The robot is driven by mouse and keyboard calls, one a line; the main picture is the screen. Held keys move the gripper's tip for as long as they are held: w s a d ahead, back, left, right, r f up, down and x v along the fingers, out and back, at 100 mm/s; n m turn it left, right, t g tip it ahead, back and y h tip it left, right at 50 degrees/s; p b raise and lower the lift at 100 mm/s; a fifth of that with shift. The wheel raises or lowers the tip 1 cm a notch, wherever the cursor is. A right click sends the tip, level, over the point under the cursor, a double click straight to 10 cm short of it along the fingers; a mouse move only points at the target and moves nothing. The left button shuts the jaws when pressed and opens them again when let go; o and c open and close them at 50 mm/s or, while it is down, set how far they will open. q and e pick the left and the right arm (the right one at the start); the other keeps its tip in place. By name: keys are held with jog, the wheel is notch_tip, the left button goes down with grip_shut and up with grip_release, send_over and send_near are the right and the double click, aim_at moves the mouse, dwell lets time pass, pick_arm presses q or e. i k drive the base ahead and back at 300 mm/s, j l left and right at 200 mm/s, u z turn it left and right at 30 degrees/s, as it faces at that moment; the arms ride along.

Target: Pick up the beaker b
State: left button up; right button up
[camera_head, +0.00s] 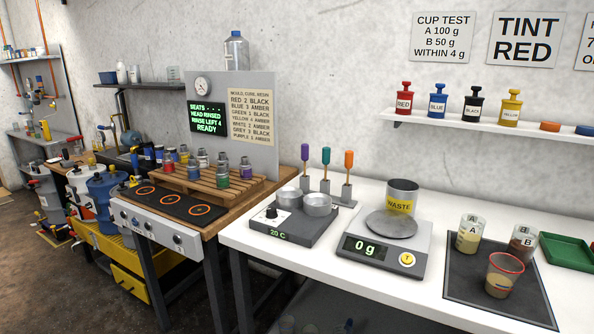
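Beaker b (523,243) is a clear beaker with a white B label and dark reddish-brown contents. It stands upright at the right side of the dark mat (470,290) on the white bench. Beaker A (468,237), with pale yellow contents, stands to its left. A clear cup with a red rim (503,276) stands in front of beaker b and slightly left, with some tan contents low inside. Neither of my grippers shows in this view.
A scale (383,248) reading 0 g stands left of the mat, with a WASTE container (402,193) at its back. A green tray (568,251) lies close to the right of beaker b. A shelf (480,123) with coloured bottles hangs above. The bench front left of the mat is clear.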

aim_at(522, 243)
jog(key=z, duration=1.5)
